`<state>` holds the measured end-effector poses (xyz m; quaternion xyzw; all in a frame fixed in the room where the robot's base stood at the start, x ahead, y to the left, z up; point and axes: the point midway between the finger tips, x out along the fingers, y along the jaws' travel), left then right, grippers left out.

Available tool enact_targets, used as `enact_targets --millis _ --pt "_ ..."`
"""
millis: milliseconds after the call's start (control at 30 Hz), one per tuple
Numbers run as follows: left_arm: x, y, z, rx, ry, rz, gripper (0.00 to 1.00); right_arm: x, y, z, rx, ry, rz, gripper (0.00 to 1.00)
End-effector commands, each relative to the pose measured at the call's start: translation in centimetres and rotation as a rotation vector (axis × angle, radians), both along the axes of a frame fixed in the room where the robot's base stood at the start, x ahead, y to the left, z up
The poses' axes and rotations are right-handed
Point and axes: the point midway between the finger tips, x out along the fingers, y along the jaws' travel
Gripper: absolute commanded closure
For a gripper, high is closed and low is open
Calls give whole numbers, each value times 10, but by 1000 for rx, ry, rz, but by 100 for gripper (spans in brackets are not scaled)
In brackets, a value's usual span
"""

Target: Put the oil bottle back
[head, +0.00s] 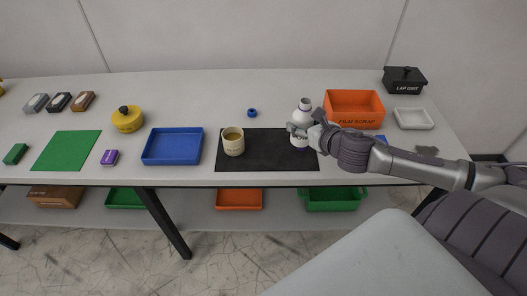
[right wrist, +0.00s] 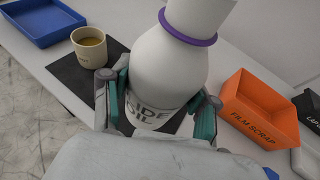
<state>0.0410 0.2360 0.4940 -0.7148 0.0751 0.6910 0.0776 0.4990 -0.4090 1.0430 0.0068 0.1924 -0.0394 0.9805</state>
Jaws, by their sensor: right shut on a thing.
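The white oil bottle (head: 303,117) stands roughly upright at the right end of the black mat (head: 265,160). In the right wrist view the bottle (right wrist: 168,62) fills the middle, with a purple ring round its neck and dark lettering that reads partly "OIL". My right gripper (head: 303,132) is shut on the bottle's body, with a finger on each side (right wrist: 160,108). I cannot tell whether the bottle's base touches the mat. My left gripper is not in view.
A cream cup (head: 233,146) with brownish contents stands on the mat's left part. A blue tray (head: 172,162) lies left of it. A small blue ring-like piece (head: 252,112) lies behind the mat. The orange film scrap bin (head: 354,123) stands close to the right of the bottle.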

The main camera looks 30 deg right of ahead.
Motion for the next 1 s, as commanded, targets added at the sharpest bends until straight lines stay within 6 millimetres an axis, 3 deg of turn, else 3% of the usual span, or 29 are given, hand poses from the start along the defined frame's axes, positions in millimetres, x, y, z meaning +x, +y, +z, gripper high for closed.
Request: enact_targets --millis 133,300,433,600,767,1000 --pt "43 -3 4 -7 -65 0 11 16 2 -6 7 -8 -2 86" --pt "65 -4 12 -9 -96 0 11 50 15 -24 10 -8 0 86" --pt "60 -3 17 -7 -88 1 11 78 22 -43 8 -4 -2 86" --pt "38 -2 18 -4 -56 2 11 103 31 -61 5 -2 0 86" --pt "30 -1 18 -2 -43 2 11 111 33 -70 2 0 2 86" --pt "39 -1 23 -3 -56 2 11 111 33 -103 3 1 1 86"
